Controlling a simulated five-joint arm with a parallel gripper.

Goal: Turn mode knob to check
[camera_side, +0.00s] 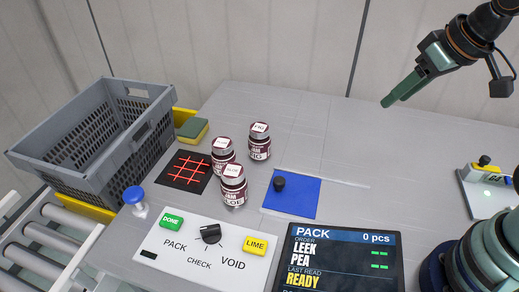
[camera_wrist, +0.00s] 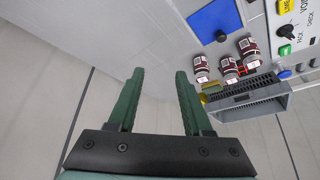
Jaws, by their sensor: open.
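The mode knob (camera_side: 210,234) is black and sits on a white panel (camera_side: 160,266) with PACK, CHECK and VOID printed around its front side. I cannot tell for sure which word it points to. In the wrist view the knob (camera_wrist: 286,32) shows small near the top right. My gripper (camera_side: 388,102) hangs high at the upper right, far from the panel and touching nothing. In the wrist view my gripper (camera_wrist: 158,73) has its two green fingers apart with nothing between them.
A green DONE button (camera_side: 171,222) and yellow LIME button (camera_side: 255,245) flank the knob. A display (camera_side: 340,262) stands right of the panel. Behind are jam jars (camera_side: 233,188), a blue mat (camera_side: 302,197) with a black-knobbed piece, and a grey crate (camera_side: 105,178). A blue-topped piece (camera_side: 134,195) stands left.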

